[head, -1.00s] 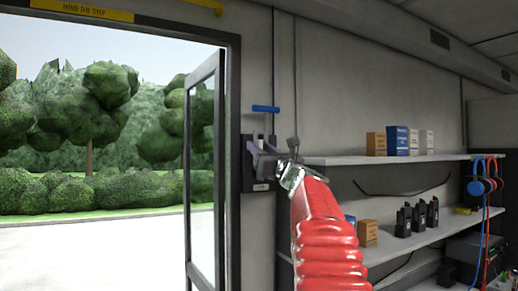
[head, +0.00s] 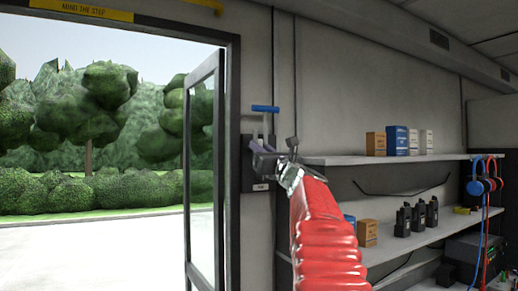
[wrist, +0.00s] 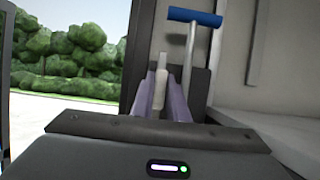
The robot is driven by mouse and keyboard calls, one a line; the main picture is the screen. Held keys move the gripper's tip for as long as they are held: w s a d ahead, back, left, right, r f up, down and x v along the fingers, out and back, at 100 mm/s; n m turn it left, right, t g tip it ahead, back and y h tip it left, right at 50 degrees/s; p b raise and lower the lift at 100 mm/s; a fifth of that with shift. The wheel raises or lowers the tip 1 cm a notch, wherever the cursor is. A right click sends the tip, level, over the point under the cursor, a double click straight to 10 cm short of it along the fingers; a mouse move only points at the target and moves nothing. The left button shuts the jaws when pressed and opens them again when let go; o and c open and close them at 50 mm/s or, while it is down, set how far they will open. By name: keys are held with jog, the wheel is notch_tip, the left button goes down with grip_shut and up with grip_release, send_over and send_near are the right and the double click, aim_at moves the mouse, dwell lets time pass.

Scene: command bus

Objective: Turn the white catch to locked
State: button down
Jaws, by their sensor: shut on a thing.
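The white catch (wrist: 161,88) stands upright between the two purple fingers of my gripper (wrist: 162,80) in the wrist view. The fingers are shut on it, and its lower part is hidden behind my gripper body. Behind it is a dark mounting plate (wrist: 200,82) on the wall beside the doorway. In the head view, my gripper (head: 263,156) is at this plate (head: 247,176), and the catch is mostly hidden there. I cannot read which position the catch is in.
A blue T-handle on a grey rod (head: 265,109) rises just right of the catch. The open glass door (head: 203,170) stands to the left. Shelves (head: 390,159) with boxes and radios are on the right, close to my arm.

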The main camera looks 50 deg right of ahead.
jog(key=shift+n+y, duration=0.4)
jog(key=shift+n, duration=0.2)
jog(key=n+y, duration=0.1)
jog(key=n, duration=0.2)
jog(key=n+y, duration=0.2)
jog(key=n, duration=0.1)
jog(key=shift+a+t, duration=0.1)
jog(key=shift+t, duration=0.2)
jog(key=n+y, duration=0.1)
jog(key=n, duration=0.2)
jog(key=n+g+y, duration=0.1)
jog(key=n+y, duration=0.1)
jog(key=n, duration=0.2)
jog(key=shift+w+a+y, duration=0.1)
jog(key=shift+a+y, duration=0.05)
jog(key=shift+y, duration=0.15)
jog(key=n+g, duration=0.1)
jog(key=n, duration=0.1)
jog(key=n+g+y, duration=0.1)
jog(key=n, duration=0.2)
jog(key=shift+a+f+n, duration=0.1)
jog(key=shift+f+n, duration=0.1)
jog(key=shift+n, duration=0.1)
jog(key=shift+w+f+n+g, duration=0.1)
jog(key=shift+n+g, duration=0.2)
jog(key=shift+n, duration=0.6)
jog(key=shift+f+n+g, duration=0.15)
jog(key=shift+n+g, duration=0.15)
jog(key=shift+n, duration=0.3)
